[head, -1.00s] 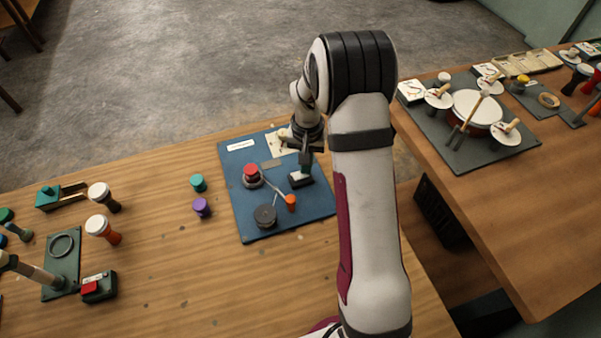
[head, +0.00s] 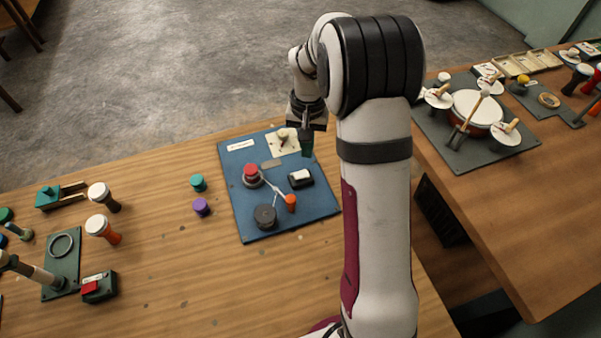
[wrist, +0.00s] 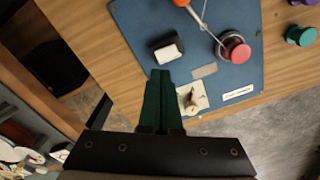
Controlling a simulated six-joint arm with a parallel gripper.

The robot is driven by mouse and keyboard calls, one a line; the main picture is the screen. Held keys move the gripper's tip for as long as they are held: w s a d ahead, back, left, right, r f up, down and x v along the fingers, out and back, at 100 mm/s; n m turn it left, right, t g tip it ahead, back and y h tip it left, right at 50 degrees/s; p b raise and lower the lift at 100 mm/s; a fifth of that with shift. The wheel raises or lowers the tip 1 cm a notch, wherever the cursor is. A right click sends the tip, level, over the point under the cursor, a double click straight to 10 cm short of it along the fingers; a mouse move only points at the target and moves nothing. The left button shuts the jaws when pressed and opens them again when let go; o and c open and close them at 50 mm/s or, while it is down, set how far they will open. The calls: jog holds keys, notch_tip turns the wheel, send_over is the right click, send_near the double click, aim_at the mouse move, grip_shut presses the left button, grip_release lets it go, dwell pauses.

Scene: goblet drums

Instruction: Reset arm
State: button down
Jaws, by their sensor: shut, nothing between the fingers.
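My gripper (head: 307,143) hangs above the right back part of a blue board (head: 237,190) on the wooden table. Its dark green fingers are together and empty in the wrist view (wrist: 161,90). The board carries a red-topped knob (head: 250,170), a dark block with a white top (head: 301,178), an orange knob (head: 291,202), a dark round piece (head: 265,215) and a pale card with a small peg (head: 283,141). In the wrist view the white-topped block (wrist: 167,50) lies just past the fingertips, apart from them.
A teal cylinder (head: 198,182) and a purple one (head: 201,207) stand left of the board. Small goblet drums (head: 103,197) and a dark stand (head: 62,265) are farther left. A second table at right holds a drum set (head: 476,108). Bare tabletop lies front left.

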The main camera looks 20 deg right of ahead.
dwell(0.3)
jog(key=s+a+r+y, duration=0.1)
jog(key=s+a+r, duration=0.4)
jog(key=s, duration=0.4)
jog(key=s+a+r, duration=0.3)
jog(key=s+r, duration=0.3)
jog(key=s, duration=0.2)
jog(key=s+a, duration=0.3)
jog(key=s, duration=0.8)
jog(key=shift+s+a+f+y, duration=0.15)
jog(key=shift+s+a+y, duration=0.05)
jog(key=shift+s+y, duration=0.2)
